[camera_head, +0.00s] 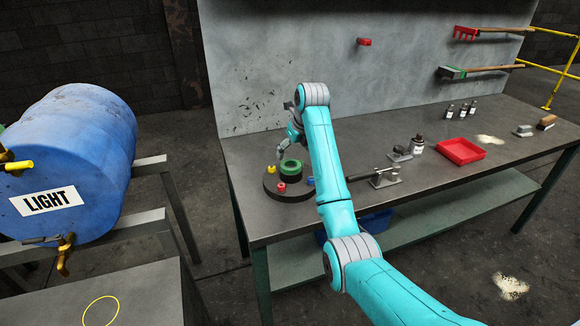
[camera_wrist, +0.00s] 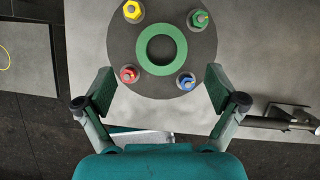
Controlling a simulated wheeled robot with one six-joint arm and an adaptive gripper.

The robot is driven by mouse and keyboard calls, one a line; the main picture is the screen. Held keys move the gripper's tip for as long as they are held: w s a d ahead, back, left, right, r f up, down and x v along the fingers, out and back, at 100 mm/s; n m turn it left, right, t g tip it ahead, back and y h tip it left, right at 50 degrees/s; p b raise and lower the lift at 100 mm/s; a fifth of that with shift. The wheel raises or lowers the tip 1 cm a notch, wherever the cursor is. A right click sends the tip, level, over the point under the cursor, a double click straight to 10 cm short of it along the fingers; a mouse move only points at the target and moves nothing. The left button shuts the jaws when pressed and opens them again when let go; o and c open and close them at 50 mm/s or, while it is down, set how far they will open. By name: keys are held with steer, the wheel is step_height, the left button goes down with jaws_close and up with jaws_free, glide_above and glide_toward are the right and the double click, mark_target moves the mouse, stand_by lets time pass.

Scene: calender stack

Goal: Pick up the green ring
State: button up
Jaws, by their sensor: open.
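The green ring (camera_head: 291,168) lies at the middle of a dark round plate (camera_head: 270,186) on the workbench. In the wrist view the green ring (camera_wrist: 144,52) is seen from above, with its dark centre hole clear. Around it on the plate (camera_wrist: 120,55) stand a yellow piece (camera_wrist: 132,10), a red piece (camera_wrist: 129,74), a blue piece (camera_wrist: 187,81) and a green piece (camera_wrist: 200,19). My gripper (camera_wrist: 158,90) is open and empty, with its fingers apart below the ring in the picture. In the head view my arm partly hides the gripper.
A metal clamp (camera_head: 384,178) with a dark handle sits right of the plate. A red tray (camera_head: 460,151) and small bottles (camera_head: 416,145) stand further right. A grey back panel (camera_head: 330,60) rises behind the bench. A blue barrel (camera_head: 85,150) labelled LIGHT is at left.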

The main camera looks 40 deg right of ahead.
mark_target(290, 167)
steer(key=shift+s+x, duration=0.15)
steer(key=shift+x, duration=1.35)
steer(key=shift+s+x, duration=0.1)
steer(key=shift+x, duration=1.35)
steer(key=shift+d+f, duration=0.1)
steer(key=c, duration=1.1)
